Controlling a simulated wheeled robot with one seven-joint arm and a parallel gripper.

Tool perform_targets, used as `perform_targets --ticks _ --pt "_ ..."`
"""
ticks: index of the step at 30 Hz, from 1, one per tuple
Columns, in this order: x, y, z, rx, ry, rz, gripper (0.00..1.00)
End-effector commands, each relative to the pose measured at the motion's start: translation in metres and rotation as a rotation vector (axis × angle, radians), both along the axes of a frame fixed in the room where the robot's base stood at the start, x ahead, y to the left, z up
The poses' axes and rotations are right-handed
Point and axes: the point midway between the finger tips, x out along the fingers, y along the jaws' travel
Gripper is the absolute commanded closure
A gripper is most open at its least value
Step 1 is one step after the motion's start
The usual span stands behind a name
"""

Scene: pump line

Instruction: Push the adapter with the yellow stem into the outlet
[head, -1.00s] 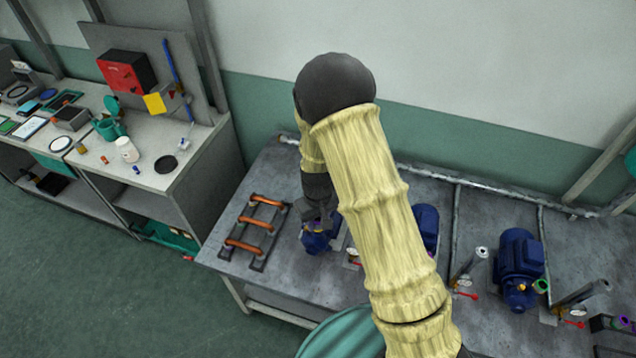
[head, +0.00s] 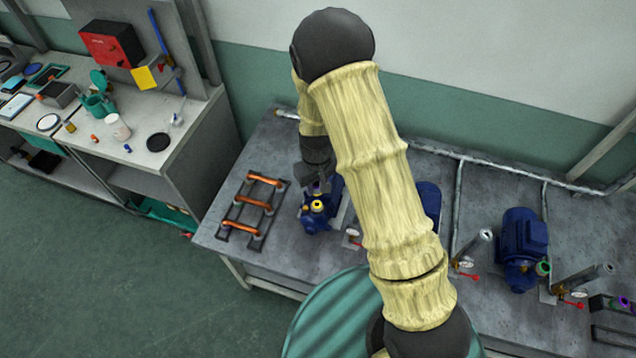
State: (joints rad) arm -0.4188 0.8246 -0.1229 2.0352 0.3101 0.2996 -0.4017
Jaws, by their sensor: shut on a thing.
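My gripper (head: 317,186) is small and partly dark at the left end of the grey bench, just above the leftmost blue pump (head: 317,222). Its jaws are shut on a small piece, which appears to be the adapter with the yellow stem (head: 317,206). Yellow shows right below the jaws, at the pump's top front, with a small purple spot close by. I cannot tell whether the adapter is seated in the outlet or only touches it. The outlet's opening is hidden or too small to make out.
A rack with orange bars (head: 253,206) lies left of the pump. Another blue pump (head: 428,205), partly behind my arm, and a third pump (head: 521,240) stand to the right, with pipes and red-handled valves. A cluttered side table (head: 150,155) is at left.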

Motion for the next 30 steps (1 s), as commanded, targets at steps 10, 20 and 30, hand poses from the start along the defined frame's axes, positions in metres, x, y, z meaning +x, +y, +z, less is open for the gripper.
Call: perform_targets --ticks 10,20,30 --pt "0.0 -0.001 -0.03 0.0 0.0 -0.003 0.92" --pt "0.001 -0.002 -0.055 0.0 0.0 -0.005 0.92" --pt "0.001 -0.002 -0.06 0.0 -0.001 -0.004 0.92"
